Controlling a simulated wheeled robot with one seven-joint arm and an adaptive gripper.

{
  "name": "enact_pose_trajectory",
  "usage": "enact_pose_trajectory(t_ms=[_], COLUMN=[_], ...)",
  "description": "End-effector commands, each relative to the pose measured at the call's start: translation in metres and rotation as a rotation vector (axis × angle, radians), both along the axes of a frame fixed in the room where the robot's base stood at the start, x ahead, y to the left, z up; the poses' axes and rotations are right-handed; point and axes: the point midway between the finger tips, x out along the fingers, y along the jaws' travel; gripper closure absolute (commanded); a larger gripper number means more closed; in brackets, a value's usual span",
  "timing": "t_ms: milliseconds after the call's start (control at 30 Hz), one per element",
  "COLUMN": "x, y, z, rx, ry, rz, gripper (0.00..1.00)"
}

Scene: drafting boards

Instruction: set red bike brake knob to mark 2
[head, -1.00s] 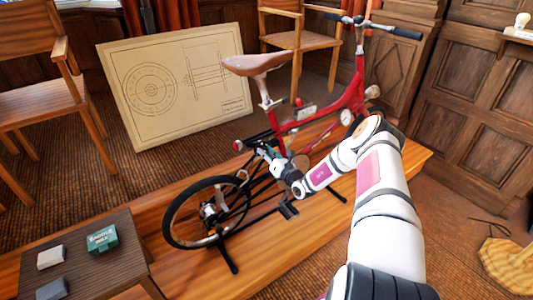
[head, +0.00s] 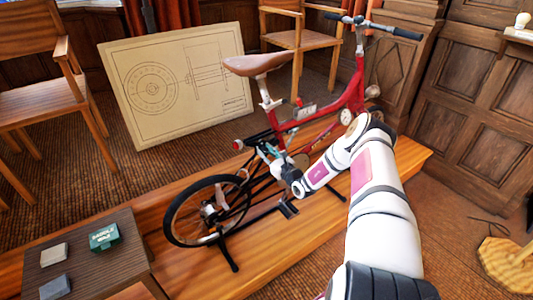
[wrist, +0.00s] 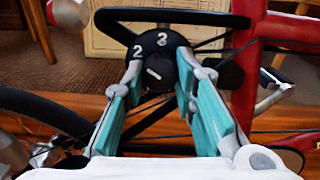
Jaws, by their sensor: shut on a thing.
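The red bike (head: 345,100) stands upright on a wooden platform. In the wrist view, its dark brake knob (wrist: 157,76) sits between the tips of my gripper (wrist: 160,70), which is shut on it with a teal finger on each side. A short white line on the knob slants up and to the left. Behind the knob is a black dial (wrist: 158,42) with white figures. A 2 is readable at its upper left; the figure at the top is less clear. In the head view, my gripper (head: 268,152) is below the saddle, and the knob is too small to make out.
The red frame tube (wrist: 247,70) runs close to the right of my gripper in the wrist view. The rear wheel (head: 170,222) is to the lower left. A small table (head: 100,270) with a green box stands front left. A drawing board (head: 185,115) leans behind.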

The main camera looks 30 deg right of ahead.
Motion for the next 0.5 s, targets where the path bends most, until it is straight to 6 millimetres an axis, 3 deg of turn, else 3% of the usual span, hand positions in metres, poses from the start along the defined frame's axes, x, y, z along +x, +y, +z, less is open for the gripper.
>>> enact_pose_trajectory(t_ms=[367, 400, 467, 500], x=[-0.0013, -0.0013, -0.0013, -0.0011], y=[0.0021, 0.0020, 0.0017, 0.0015], z=[-0.0055, -0.0054, -0.0051, -0.0046], rx=[0.002, 0.002, 0.002, 0.002], ry=[0.011, 0.011, 0.010, 0.009], rz=[0.002, 0.002, 0.002, 0.001], gripper=[1.00, 0.68, 0.54, 0.54])
